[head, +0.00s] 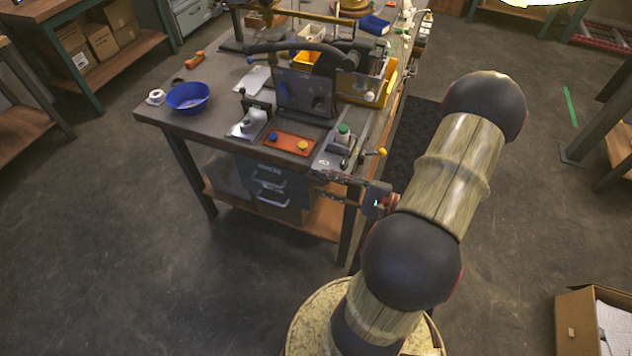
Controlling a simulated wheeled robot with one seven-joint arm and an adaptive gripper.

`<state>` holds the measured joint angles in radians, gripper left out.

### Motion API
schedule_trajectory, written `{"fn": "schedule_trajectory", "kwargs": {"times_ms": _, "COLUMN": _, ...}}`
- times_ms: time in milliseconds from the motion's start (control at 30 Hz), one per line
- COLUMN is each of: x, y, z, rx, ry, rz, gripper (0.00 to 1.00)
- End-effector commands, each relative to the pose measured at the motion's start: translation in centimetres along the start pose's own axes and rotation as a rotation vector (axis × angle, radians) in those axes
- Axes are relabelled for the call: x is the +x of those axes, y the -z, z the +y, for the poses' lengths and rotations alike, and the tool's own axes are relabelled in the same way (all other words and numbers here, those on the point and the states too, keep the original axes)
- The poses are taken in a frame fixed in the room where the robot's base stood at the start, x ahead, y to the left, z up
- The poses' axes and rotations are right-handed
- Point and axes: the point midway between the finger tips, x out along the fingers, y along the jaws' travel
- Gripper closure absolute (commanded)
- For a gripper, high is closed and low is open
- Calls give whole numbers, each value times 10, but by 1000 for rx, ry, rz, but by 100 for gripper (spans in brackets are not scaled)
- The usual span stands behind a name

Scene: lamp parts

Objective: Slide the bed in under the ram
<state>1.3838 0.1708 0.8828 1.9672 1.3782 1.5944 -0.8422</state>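A press-like fixture with a dark upright panel (304,92) and a curved black lever (290,47) stands on the workbench. I cannot clearly make out its ram. In front of it to the right, a grey sliding plate (326,161), which looks like the bed, lies near the bench's front edge. It carries a light part with a green top (344,129). A rod with a yellow knob (382,152) sticks out to its right. My gripper (322,187) is just off the front edge, below and in front of the plate. Its dark fingers look apart, with nothing visible between them.
An orange tray (289,143) with a blue and a yellow piece sits left of the plate. A metal-based fixture (249,125), a blue bowl (188,97) and a white roll (156,97) are further left. Yellow-edged bins (367,90) stand behind. An open carton (575,318) is on the floor.

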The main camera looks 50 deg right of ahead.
Motion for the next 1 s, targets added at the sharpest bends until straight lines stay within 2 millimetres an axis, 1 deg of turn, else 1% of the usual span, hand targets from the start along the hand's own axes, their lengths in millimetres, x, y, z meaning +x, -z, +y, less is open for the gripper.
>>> {"fn": "schedule_trajectory", "kwargs": {"times_ms": 33, "x": 8, "y": 0, "z": 2, "rx": 0, "ry": -3, "rz": -4, "gripper": 72}}
{"fn": "schedule_trajectory", "kwargs": {"times_ms": 100, "x": 16, "y": 0, "z": 2, "rx": 0, "ry": -3, "rz": -4, "gripper": 72}}
{"fn": "schedule_trajectory", "kwargs": {"times_ms": 267, "x": 28, "y": 0, "z": 1, "rx": 0, "ry": -2, "rz": -3, "gripper": 72}}
{"fn": "schedule_trajectory", "kwargs": {"times_ms": 400, "x": 31, "y": 0, "z": 0, "rx": 0, "ry": -1, "rz": -1, "gripper": 72}}
{"fn": "schedule_trajectory", "kwargs": {"times_ms": 633, "x": 31, "y": 0, "z": 0, "rx": 0, "ry": -1, "rz": -1, "gripper": 73}}
{"fn": "schedule_trajectory", "kwargs": {"times_ms": 1000, "x": 31, "y": 0, "z": 1, "rx": 1, "ry": -2, "rz": -1, "gripper": 94}}
